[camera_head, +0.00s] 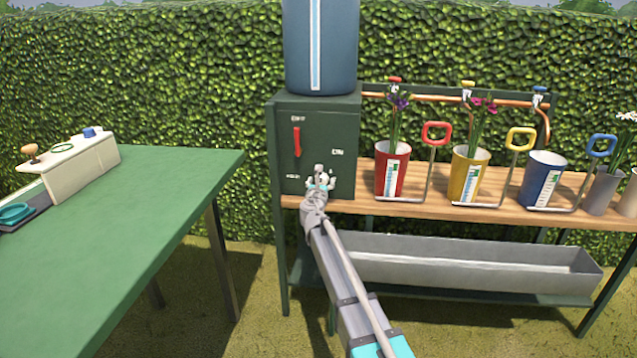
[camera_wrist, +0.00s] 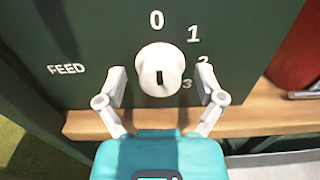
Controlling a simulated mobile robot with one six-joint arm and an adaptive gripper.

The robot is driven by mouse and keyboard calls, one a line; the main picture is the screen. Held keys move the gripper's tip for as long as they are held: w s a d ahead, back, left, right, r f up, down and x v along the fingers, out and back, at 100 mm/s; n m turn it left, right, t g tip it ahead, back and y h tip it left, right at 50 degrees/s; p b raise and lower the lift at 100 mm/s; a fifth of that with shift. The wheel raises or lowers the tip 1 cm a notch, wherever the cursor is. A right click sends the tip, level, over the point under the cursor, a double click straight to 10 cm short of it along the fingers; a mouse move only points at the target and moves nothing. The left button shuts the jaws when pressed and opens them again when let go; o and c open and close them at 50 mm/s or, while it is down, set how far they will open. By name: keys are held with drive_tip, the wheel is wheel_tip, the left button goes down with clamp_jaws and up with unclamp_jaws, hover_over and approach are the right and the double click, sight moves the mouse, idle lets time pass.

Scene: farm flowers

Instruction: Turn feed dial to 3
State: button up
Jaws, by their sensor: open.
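The feed dial (camera_wrist: 157,64) is a round white knob on the dark green box (camera_head: 285,115). In the wrist view the numbers 0, 1, 2 and 3 run from its top round to its lower right, and FEED is printed to its left. A dark mark shows on the lower half of the knob; I cannot tell for sure which number it indicates. My gripper (camera_wrist: 160,82) is open, with one white finger on each side of the dial and gaps between. In the head view my gripper (camera_head: 320,184) is at the box's lower front and partly hides the dial.
A red lever (camera_head: 297,142) is above on the box, under a blue tank (camera_head: 321,45). Red (camera_head: 391,170), yellow (camera_head: 468,174) and blue (camera_head: 542,180) pots stand on the wooden shelf to the right. A metal trough (camera_head: 470,266) is below. A green table (camera_head: 150,220) is at left.

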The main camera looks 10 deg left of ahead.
drive_tip(key=c, duration=1)
drive_tip(key=shift+a, duration=0.3)
drive_tip(key=shift+c, duration=0.7)
drive_tip(key=shift+d, duration=0.2)
